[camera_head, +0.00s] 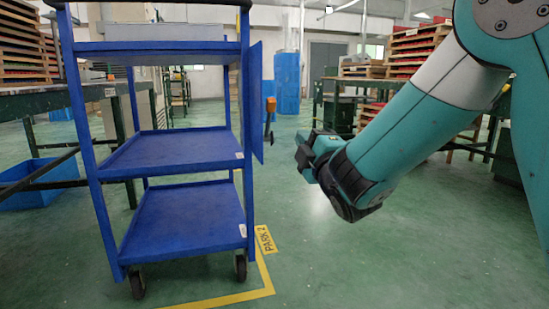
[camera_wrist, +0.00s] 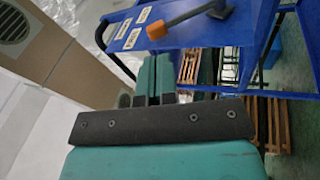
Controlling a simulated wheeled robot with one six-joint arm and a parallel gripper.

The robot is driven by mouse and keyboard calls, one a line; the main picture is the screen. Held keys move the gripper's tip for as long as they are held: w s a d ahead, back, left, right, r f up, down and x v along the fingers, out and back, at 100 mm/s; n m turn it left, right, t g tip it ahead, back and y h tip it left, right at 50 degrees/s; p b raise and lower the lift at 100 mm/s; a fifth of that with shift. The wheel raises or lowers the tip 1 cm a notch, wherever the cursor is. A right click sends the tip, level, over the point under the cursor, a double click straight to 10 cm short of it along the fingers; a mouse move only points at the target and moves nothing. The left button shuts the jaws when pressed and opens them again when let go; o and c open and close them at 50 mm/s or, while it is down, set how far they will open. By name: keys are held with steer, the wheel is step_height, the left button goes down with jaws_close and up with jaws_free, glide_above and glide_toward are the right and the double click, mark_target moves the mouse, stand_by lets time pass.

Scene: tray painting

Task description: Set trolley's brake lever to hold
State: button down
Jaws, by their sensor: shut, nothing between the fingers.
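The blue trolley (camera_head: 188,146) stands at the left in the head view, with three shelves and a side panel on its right. The brake lever (camera_head: 269,120) sticks out from that panel, its orange grip (camera_head: 270,104) at the upper end and its dark arm hanging below. In the wrist view the lever (camera_wrist: 190,19) lies across the top, orange grip at left, dark pivot at right, near white labels too small to read. My gripper (camera_head: 302,156) is right of and lower than the lever, apart from it. Its fingers (camera_wrist: 154,62) are shut and empty.
A yellow floor line (camera_head: 262,272) with a "PARK 2" mark runs by the trolley's right wheels. A workbench and a blue bin (camera_head: 40,184) stand at left. Stacked trays (camera_head: 412,45) stand on benches at back right. The green floor below my gripper is clear.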

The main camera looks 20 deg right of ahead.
steer(key=f+n+y+b, duration=0.1)
steer(key=f+n+t+y+b, duration=0.1)
steer(key=f+b, duration=0.1)
steer(key=f+n+b, duration=0.2)
steer(key=shift+s+a+f+t+y, duration=0.2)
steer(key=shift+a+f+t+y, duration=0.05)
steer(key=shift+a+t+y, duration=0.15)
steer(key=shift+r, duration=0.1)
steer(key=p, duration=1.4)
glide_toward(270, 118)
steer(key=x, duration=0.7)
steer(key=shift+w+r+p, duration=0.15)
steer(key=shift+w+p, duration=0.1)
steer(key=shift+p, duration=0.2)
steer(key=shift+r+p, duration=0.2)
steer(key=shift+p, duration=0.3)
